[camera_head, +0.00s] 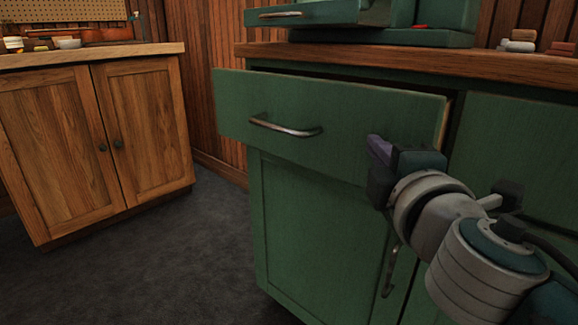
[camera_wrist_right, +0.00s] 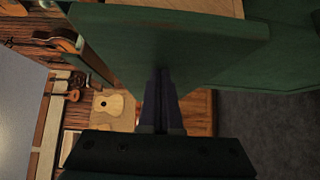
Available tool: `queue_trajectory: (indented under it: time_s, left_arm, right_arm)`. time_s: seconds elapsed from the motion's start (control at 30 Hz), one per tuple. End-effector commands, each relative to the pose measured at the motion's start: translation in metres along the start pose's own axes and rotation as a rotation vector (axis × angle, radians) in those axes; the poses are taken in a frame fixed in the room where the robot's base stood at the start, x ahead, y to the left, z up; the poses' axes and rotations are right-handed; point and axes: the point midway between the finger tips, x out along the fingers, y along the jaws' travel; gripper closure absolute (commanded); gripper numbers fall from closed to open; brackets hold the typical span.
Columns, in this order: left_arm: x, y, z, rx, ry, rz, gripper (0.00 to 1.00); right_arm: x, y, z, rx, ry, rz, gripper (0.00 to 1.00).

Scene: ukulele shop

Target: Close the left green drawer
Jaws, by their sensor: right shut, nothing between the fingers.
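The left green drawer (camera_head: 330,120) of the green cabinet stands pulled out, with a dark gap behind its front and its pale side edge showing at the right. It has a metal bar handle (camera_head: 285,127). My right gripper (camera_head: 380,150) is shut and empty in front of the drawer's right part, to the right of the handle. In the right wrist view, my right gripper's fingers (camera_wrist_right: 161,90) point at the green drawer front (camera_wrist_right: 175,45). Whether the fingertips touch it, I cannot tell. My left gripper is not in view.
A wooden countertop (camera_head: 400,62) tops the green cabinet and carries a green chest with its own open drawer (camera_head: 305,14). Green doors are below the left drawer. A wooden cabinet (camera_head: 110,140) stands at the left. Dark carpet (camera_head: 175,255) is clear between them.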

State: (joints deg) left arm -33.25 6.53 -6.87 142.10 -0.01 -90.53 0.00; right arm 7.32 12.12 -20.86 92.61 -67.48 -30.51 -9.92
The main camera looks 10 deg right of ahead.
Motion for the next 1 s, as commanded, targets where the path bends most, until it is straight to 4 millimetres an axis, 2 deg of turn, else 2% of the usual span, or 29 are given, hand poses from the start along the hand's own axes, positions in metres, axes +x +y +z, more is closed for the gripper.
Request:
queue_trajectory:
  time_s: [0.13,0.4,0.63,1.0]
  left_arm:
    - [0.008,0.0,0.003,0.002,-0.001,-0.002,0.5]
    - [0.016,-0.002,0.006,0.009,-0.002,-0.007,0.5]
    - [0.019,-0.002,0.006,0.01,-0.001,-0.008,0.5]
    - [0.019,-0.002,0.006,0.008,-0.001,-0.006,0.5]
  right_arm:
    - [0.025,-0.002,0.026,-0.002,-0.003,0.002,1.0]
    - [0.055,-0.001,0.055,-0.001,0.0,0.001,1.0]
    - [0.065,-0.001,0.065,0.0,0.001,-0.001,1.0]
    - [0.066,-0.001,0.068,-0.001,-0.004,-0.003,1.0]
